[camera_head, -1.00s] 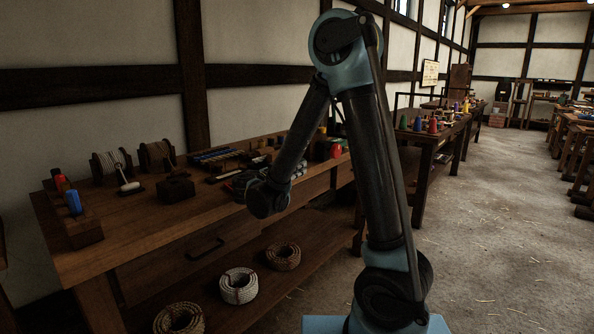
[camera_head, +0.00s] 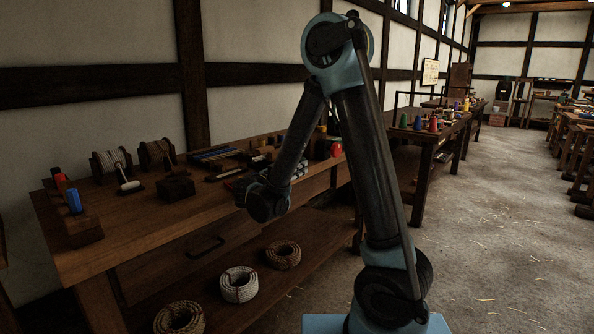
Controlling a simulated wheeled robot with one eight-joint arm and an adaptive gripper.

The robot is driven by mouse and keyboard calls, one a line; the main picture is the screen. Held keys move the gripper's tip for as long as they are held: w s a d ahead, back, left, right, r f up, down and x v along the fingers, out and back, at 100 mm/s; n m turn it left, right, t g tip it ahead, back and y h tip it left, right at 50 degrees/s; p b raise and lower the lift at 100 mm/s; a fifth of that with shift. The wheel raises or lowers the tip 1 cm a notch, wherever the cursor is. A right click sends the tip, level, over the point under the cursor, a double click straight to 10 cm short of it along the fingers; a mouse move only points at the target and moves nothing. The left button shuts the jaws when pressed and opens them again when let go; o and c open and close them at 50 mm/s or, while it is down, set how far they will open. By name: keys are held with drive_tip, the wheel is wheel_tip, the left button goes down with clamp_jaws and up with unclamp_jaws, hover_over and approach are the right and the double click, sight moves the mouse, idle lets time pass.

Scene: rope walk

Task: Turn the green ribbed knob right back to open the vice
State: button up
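No green ribbed knob and no vice can be made out in this view. My arm's dark forearm and wrist (camera_head: 266,203) hang over the front edge of the wooden workbench (camera_head: 150,216) and cover part of its right half. My gripper lies behind or beside the wrist, and its fingers do not show clearly. Whether it is open, shut or touching anything cannot be seen. Some small grey parts show beside the wrist, too dark to tell apart.
On the bench stand a wooden block (camera_head: 84,234) with a blue peg (camera_head: 73,201), a dark block (camera_head: 176,188), rope spools (camera_head: 111,165) and a red cone (camera_head: 336,149). Rope coils (camera_head: 238,284) lie on the shelf below.

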drive_tip(key=shift+s+a, duration=0.1)
drive_tip(key=v, duration=1.1)
drive_tip(key=shift+s+a, duration=0.2)
drive_tip(key=shift+s, duration=0.1)
drive_tip(key=shift+w+d, duration=0.1)
